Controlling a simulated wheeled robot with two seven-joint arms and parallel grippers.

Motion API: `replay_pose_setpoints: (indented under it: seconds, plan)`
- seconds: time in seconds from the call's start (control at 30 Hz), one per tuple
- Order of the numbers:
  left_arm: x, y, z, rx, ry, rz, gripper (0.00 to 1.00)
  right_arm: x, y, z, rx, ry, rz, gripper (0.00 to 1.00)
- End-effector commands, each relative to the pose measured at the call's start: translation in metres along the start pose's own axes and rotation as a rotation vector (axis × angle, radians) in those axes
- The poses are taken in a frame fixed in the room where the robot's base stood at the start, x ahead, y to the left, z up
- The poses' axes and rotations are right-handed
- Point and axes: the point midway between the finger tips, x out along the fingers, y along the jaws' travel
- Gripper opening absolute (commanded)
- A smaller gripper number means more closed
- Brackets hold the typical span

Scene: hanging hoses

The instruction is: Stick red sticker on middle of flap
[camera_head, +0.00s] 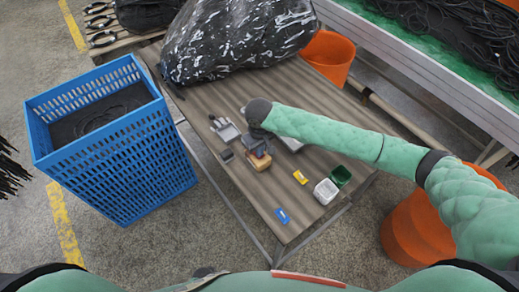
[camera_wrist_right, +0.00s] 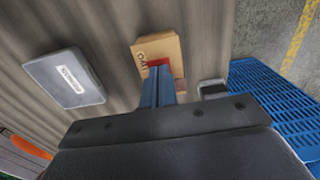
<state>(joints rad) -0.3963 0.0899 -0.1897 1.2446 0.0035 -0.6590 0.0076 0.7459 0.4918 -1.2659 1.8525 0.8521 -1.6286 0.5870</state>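A small brown cardboard box (camera_head: 261,162) sits on the wooden table in the head view. It also shows in the wrist view (camera_wrist_right: 172,44), with dark printing on its flap. My right gripper (camera_head: 257,147) is right at the box, pointing down. In the wrist view its blue-grey fingers (camera_wrist_right: 157,88) are close together, with the red sticker (camera_wrist_right: 158,62) at their tips. The sticker lies against or just over the box's top; I cannot tell if it touches. The fingers hide part of the box and sticker. My left gripper is not in view.
On the table (camera_head: 215,85) are a grey device (camera_head: 225,129), a yellow item (camera_head: 300,177), a blue item (camera_head: 282,215), a white container (camera_head: 326,191) and a green one (camera_head: 341,176). A blue crate (camera_head: 120,150) stands left. A black bag (camera_head: 235,40) fills the table's far end.

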Motion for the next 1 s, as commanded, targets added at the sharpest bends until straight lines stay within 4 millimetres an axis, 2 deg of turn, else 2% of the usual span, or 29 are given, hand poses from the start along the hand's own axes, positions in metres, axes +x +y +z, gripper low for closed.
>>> replay_pose_setpoints:
  seconds: [1.0]
  plan:
    - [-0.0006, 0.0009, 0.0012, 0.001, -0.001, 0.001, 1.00, 0.0065, 0.0000, -0.0001, 0.000, 0.000, 0.000, 0.00]
